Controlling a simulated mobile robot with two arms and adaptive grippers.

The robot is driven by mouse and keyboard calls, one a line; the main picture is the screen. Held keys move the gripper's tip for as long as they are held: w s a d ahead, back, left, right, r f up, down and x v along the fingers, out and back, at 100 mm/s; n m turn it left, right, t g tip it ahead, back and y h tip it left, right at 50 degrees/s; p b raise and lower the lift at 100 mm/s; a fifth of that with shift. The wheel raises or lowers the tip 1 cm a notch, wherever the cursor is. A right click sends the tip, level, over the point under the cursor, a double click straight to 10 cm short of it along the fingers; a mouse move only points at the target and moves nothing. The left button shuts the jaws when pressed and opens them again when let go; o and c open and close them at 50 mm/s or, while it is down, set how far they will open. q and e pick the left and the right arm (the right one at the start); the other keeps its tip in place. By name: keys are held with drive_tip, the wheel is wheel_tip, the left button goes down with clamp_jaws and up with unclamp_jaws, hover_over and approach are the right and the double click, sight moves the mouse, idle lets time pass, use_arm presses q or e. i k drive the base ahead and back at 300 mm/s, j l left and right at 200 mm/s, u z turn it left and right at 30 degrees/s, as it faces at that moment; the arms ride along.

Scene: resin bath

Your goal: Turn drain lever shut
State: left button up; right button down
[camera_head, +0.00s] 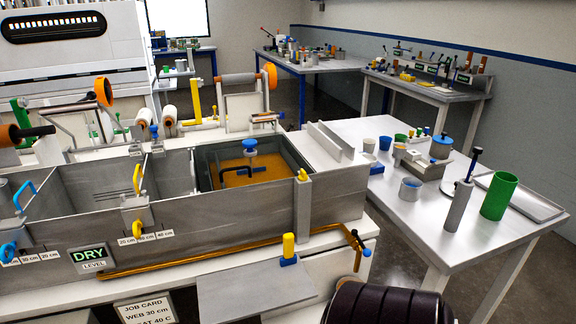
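The grey resin bath (225,218) is a long open trough divided into sections. Its right section holds amber liquid (245,172). A yellow upright handle on a blue base (289,247) stands in front of the pipe, above a grey plate. A small yellow piece (302,175) sits on the bath's front right corner. I cannot tell which of these is the drain lever, nor whether it is open or shut. Neither gripper is in view.
A sign reading DRY LEVEL (92,256) is on the bath's front. A dark ridged cylinder (390,303) fills the bottom right foreground. A white table (440,240) on the right holds cups, a green cylinder (499,196) and a tray. Floor shows between bench and table.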

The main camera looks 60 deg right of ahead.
sight(366, 253)
drive_tip(key=z, duration=2.55)
drive_tip(key=j+u, duration=0.25)
drive_tip(key=u, duration=0.15)
